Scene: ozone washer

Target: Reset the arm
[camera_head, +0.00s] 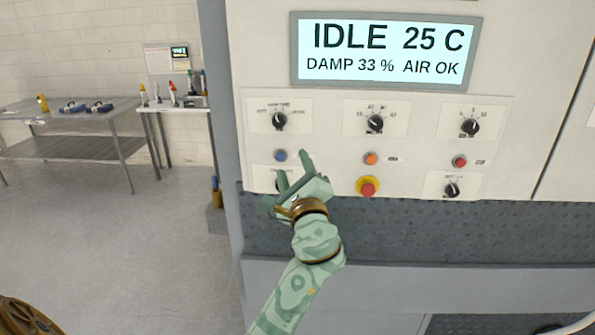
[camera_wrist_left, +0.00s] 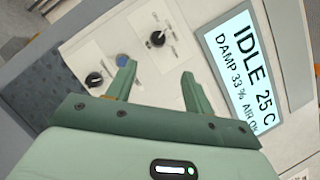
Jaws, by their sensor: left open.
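My left arm reaches up from the bottom of the head view. My left gripper (camera_head: 292,164) is in front of the left part of the control panel (camera_head: 325,125), close to the blue button (camera_head: 280,155). Its two fingers are apart with nothing between them. In the left wrist view the open fingers (camera_wrist_left: 158,78) point at the panel, and the blue button (camera_wrist_left: 124,60) shows just beyond one fingertip. The gripper partly hides the lower left knob in the head view; that knob (camera_wrist_left: 95,79) shows in the left wrist view. My right gripper is not in view.
The display (camera_head: 385,52) reads IDLE 25 C, DAMP 33 %, AIR OK. The panel holds several knobs, an orange button (camera_head: 371,158), a red button (camera_head: 460,162) and a red emergency stop (camera_head: 368,187). Metal tables (camera_head: 75,150) with bottles and tools stand at left; the floor between is clear.

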